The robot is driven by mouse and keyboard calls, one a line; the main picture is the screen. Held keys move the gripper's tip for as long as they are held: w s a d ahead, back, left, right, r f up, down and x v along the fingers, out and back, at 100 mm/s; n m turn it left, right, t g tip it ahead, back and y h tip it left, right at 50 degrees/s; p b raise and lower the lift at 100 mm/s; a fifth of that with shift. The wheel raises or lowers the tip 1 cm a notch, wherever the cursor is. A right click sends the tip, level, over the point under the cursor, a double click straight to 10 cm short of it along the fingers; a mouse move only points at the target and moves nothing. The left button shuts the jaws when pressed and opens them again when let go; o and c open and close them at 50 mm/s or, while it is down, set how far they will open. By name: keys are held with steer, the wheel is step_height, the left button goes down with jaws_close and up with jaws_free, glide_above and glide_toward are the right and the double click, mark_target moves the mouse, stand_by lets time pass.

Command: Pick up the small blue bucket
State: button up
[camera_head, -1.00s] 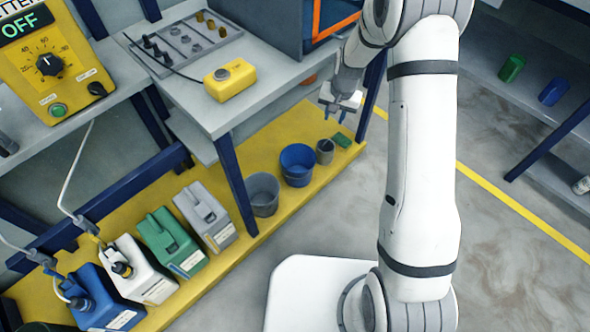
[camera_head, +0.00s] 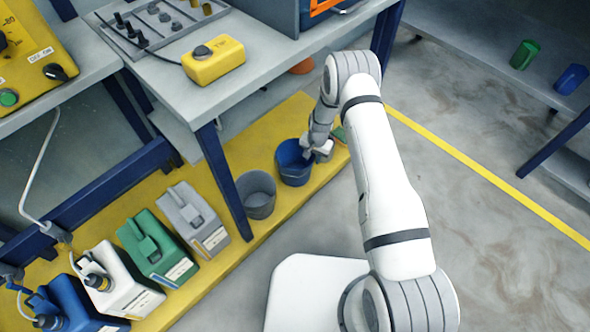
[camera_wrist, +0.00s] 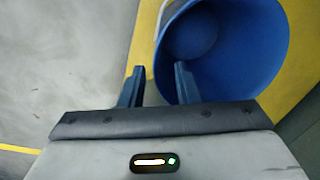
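The blue bucket (camera_head: 293,174) stands upright on the yellow lower shelf, right of a grey bucket (camera_head: 257,198). My gripper (camera_head: 307,153) is at the right side of its rim, pointing down. In the wrist view the blue bucket (camera_wrist: 235,62) fills the upper right, its open mouth facing the camera. The two blue fingers are apart there, one outside the rim and one over the mouth, with the near rim between them. I cannot tell whether either finger touches the wall. The gripper holds nothing.
The yellow shelf (camera_head: 240,155) also carries grey, green, white and blue jugs to the left. A table leg (camera_head: 225,180) stands left of the grey bucket. The workbench (camera_head: 215,95) with a yellow control box (camera_head: 213,62) overhangs the shelf. The floor in front is clear.

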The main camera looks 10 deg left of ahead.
steer(key=f, duration=0.1)
steer(key=f+b, duration=0.1)
steer(key=f, duration=0.2)
steer(key=shift+w+a+f+b, duration=0.15)
steer(key=shift+w+f+b, duration=0.15)
steer(key=shift+w+b, duration=0.1)
steer(key=shift+c, duration=0.4)
jaws_close()
steer(key=shift+s, duration=0.1)
stand_by(0.5)
